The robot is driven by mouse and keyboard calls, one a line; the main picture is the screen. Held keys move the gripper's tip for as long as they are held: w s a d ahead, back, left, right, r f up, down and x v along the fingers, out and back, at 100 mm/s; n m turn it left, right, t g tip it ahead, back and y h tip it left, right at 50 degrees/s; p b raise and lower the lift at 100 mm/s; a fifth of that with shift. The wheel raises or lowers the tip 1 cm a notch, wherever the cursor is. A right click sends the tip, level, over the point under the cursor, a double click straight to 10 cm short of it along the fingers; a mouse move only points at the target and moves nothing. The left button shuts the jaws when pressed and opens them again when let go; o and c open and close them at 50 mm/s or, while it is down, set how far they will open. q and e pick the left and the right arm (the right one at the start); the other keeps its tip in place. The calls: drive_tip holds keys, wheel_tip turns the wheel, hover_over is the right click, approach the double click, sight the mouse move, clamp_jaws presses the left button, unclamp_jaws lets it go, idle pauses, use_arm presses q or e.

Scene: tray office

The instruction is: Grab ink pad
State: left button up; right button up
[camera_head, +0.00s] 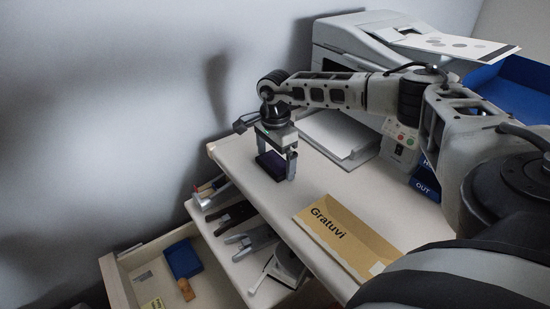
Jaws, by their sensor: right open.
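A small dark purple block, which looks like the ink pad (271,165), lies on the pale desktop near its back left end. My right gripper (277,160) points down over it, with its fingers open on either side of the block. One finger overlaps the block's right end in the picture, and I cannot tell whether it touches. My left gripper is not in view.
Left of the desktop, an open drawer (122,286) holds a blue item (183,259).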

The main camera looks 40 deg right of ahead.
drive_tip(key=shift+f, duration=0.15)
drive_tip(key=c, duration=0.7)
drive_tip(key=shift+c, duration=0.2)
